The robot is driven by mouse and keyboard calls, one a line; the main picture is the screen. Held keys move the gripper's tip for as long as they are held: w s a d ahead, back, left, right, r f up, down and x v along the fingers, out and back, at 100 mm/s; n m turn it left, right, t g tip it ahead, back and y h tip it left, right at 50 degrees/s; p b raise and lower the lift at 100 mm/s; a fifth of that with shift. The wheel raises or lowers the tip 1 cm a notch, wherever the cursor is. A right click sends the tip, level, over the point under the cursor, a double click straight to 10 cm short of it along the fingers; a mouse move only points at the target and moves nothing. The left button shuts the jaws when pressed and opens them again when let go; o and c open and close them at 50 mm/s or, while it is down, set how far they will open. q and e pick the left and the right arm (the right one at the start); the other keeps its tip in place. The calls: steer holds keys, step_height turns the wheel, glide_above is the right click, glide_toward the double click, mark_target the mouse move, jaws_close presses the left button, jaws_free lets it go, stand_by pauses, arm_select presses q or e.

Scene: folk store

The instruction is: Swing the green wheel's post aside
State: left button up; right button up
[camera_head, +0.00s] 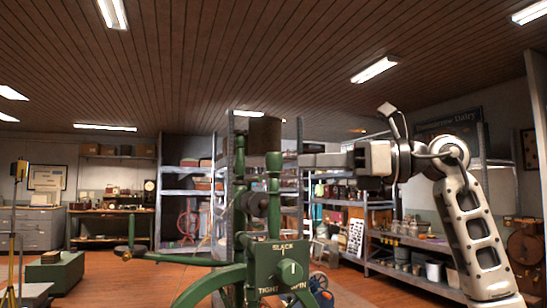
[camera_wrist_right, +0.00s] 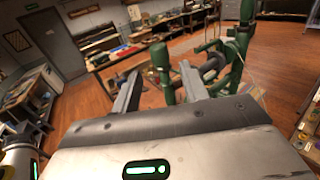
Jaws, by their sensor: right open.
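The green spinning wheel (camera_head: 212,284) stands in front of me in the head view; its rim shows only in part at the bottom. Two green upright posts rise from it: a nearer right post (camera_head: 273,205) and a left post (camera_head: 239,175), with a dark spindle part between them. My right gripper (camera_head: 303,160) is level with the right post's top, just to its right. In the right wrist view the gripper (camera_wrist_right: 160,76) is open, and a green post (camera_wrist_right: 161,58) stands between and just beyond the fingertips. A second post (camera_wrist_right: 241,40) is further right. My left gripper is not in view.
A green box with a knob (camera_head: 289,270), marked SLACK, TIGHT and SPIN, sits below the posts. A green arm with a round end (camera_head: 128,251) reaches left. Metal shelves (camera_head: 186,195) and a workbench (camera_head: 108,212) stand behind.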

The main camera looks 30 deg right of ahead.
mark_target(274, 178)
steer(key=p+x, duration=0.1)
steer(key=x, duration=0.6)
steer(key=shift+w+a, duration=0.1)
steer(key=shift+w, duration=0.1)
jaws_close()
